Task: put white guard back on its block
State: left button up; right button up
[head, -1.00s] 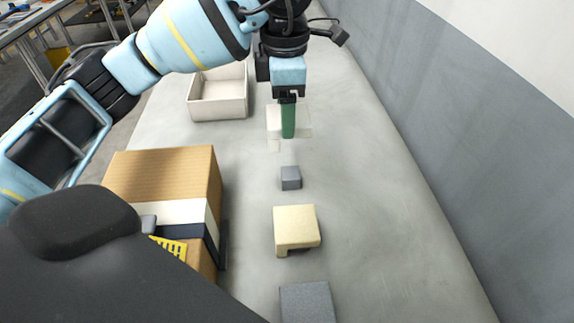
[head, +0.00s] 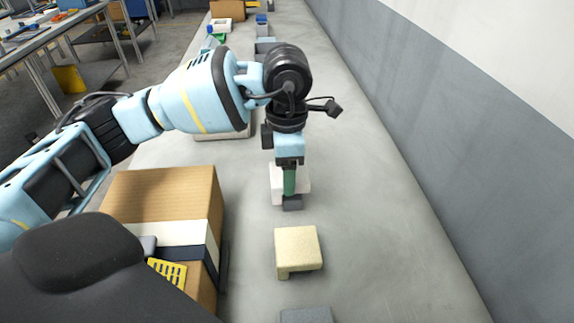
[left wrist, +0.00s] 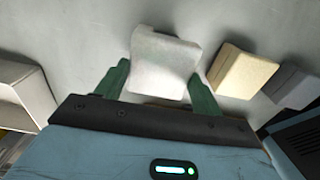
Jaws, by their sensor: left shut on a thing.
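My left gripper (head: 289,188) is shut on the white guard (head: 277,186), whose body shows behind and beside the green finger. In the left wrist view the white guard (left wrist: 160,62) sits between the two green fingers of my left gripper (left wrist: 159,85). A small grey block (head: 292,203) shows just below the fingertip and guard in the head view. Its top is hidden, and I cannot tell whether the guard touches it. My right gripper is not in view.
A cream guard (head: 297,246) stands nearer, with another grey block (head: 306,315) at the bottom edge. A cardboard box (head: 160,195) stands left. A white tray (left wrist: 30,92) is at the wrist view's left. The bench to the right is clear, up to the wall (head: 470,150).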

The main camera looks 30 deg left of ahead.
pick_arm(q)
jog(key=shift+f, duration=0.35)
jog(key=shift+f, duration=0.2)
jog(key=o, duration=1)
jog(key=shift+c, duration=0.2)
jog(key=shift+r, duration=0.1)
notch_tip(320, 180, up, 13)
jog(key=shift+p, duration=0.3)
